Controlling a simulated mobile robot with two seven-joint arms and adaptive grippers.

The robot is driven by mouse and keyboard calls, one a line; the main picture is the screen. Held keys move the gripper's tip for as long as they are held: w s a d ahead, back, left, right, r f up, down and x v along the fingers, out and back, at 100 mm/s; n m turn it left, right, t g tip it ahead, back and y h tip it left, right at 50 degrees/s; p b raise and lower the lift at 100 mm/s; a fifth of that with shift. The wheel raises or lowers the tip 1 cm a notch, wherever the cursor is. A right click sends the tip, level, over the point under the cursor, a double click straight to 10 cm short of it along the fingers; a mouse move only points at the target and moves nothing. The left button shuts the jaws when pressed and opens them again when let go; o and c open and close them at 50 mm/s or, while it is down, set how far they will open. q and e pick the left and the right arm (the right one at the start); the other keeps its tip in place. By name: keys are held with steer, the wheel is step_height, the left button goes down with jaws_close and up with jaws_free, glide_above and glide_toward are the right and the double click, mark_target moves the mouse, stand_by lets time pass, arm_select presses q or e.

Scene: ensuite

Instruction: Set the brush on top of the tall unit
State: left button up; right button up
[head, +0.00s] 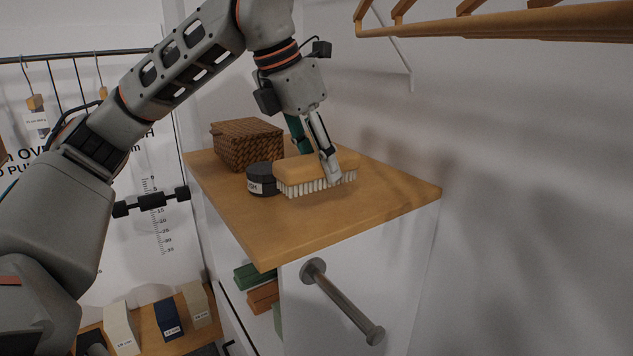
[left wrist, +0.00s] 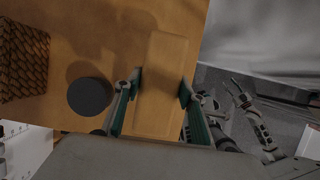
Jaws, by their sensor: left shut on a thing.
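The brush (head: 303,172) has a tan wooden back and white bristles pointing down. My left gripper (head: 322,166) is shut on its back from above, with a finger on either side; in the left wrist view the brush (left wrist: 161,85) lies between the fingers. The brush is level over the wooden top of the tall unit (head: 350,213). Its bristles are at or just above that surface; I cannot tell whether they touch. My right gripper (left wrist: 236,88) shows small in the left wrist view, well below the top, with its fingers apart and nothing visible between them.
A dark round tin (head: 262,180) stands close beside the brush on the left. A woven basket (head: 247,144) stands behind it. The top is clear toward the front and right. A wooden rail (head: 500,25) hangs above right, and a bar handle (head: 342,303) sticks out from the unit.

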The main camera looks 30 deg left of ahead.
mark_target(319, 184)
arm_select(q)
steer(key=shift+f, duration=2.3)
steer(key=shift+d, duration=0.1)
steer(key=shift+f, duration=0.15)
steer(key=o, duration=1.2)
steer(key=shift+c, duration=0.2)
steer(key=v, duration=1.2)
steer(key=shift+s, duration=0.1)
